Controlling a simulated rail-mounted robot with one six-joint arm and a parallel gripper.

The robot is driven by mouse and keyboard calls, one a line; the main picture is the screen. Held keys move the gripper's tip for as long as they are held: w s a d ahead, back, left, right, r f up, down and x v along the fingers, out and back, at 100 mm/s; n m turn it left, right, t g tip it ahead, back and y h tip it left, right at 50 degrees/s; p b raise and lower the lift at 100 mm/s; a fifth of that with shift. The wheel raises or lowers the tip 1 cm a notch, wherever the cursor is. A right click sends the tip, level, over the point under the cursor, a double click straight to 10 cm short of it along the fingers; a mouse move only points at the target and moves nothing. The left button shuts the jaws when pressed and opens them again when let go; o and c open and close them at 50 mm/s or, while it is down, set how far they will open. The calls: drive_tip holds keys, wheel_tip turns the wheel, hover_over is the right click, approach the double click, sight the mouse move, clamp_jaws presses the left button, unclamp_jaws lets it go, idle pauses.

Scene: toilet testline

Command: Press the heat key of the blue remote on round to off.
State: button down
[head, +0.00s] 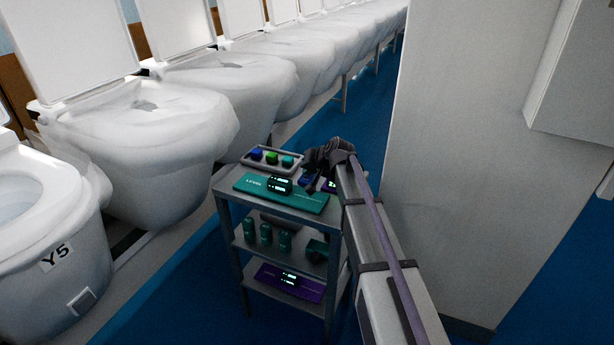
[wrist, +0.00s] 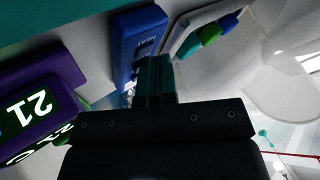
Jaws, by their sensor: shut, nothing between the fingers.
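Whether the tips touch a key cannot be told. The fingers cover part of the face. In the head view my gripper (head: 311,188) points down over the cart's top shelf.
The grey cart (head: 226,190) has a teal LEVEL mat (head: 310,203) bearing a dark display block (head: 279,185). A grey tray (head: 246,165) with coloured blocks is behind. A purple unit reading 21 (wrist: 60,75) is close left in the wrist view. White toilets (head: 180,150) line the left.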

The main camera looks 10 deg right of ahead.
drive_tip(key=shift+w+r+p, duration=0.1)
drive_tip(key=shift+r+p, duration=0.65)
wheel_tip(320, 180, up, 5)
drive_tip(key=p, duration=0.5)
idle(2.2)
wheel_tip(320, 180, up, 4)
drive_tip(key=r+p, duration=0.1)
drive_tip(key=p, duration=0.3)
wheel_tip(320, 180, down, 10)
drive_tip(key=b, duration=0.9)
idle(1.4)
drive_tip(key=shift+f+b, duration=0.35)
